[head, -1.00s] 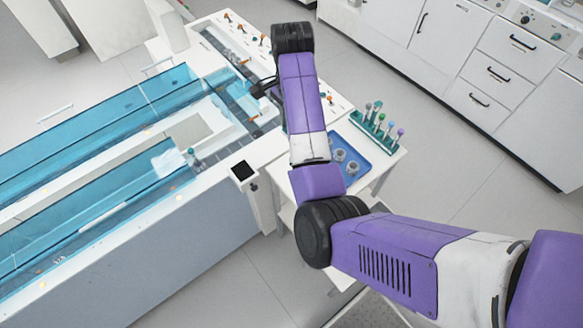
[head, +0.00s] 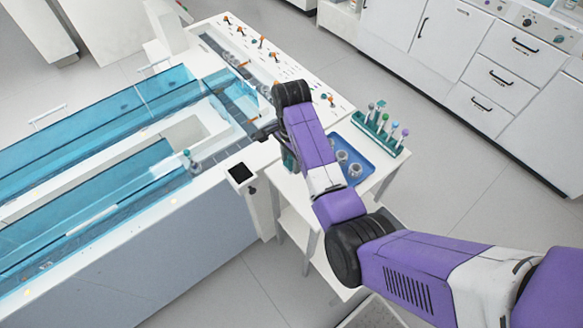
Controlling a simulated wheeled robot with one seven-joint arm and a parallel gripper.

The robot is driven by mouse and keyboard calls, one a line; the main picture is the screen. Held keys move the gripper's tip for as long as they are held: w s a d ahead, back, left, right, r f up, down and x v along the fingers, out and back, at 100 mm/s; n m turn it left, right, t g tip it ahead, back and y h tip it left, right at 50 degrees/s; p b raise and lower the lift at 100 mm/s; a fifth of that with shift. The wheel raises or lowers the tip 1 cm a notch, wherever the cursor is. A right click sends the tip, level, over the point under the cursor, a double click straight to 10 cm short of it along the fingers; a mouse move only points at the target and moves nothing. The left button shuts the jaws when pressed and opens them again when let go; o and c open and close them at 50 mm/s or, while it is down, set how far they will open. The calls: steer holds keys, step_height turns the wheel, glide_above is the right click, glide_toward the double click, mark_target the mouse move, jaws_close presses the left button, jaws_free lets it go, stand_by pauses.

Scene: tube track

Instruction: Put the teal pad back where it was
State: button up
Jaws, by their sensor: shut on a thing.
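My gripper (head: 264,132) is dark and small in the head view. It is over the right end of the track, beside the white deck, with its fingers toward the left. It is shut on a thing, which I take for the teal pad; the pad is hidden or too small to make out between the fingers. A dark teal piece (head: 289,158) shows just left of my forearm, by the edge of the side cart; I cannot tell what it is.
The track (head: 215,158) has blue clear covers (head: 100,118). A tube with a teal cap (head: 187,156) stands in it. A small dark screen (head: 240,173) is at its front corner. On the cart are a blue tray (head: 355,158) with cups and a green tube rack (head: 378,132).

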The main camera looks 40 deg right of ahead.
mark_target(291, 168)
steer(key=shift+f, duration=2.05)
steer(key=shift+f, duration=0.15)
steer(key=o, duration=1.2)
step_height(291, 168, up, 12)
steer(key=shift+r+b, duration=0.15)
steer(key=shift+b, duration=0.35)
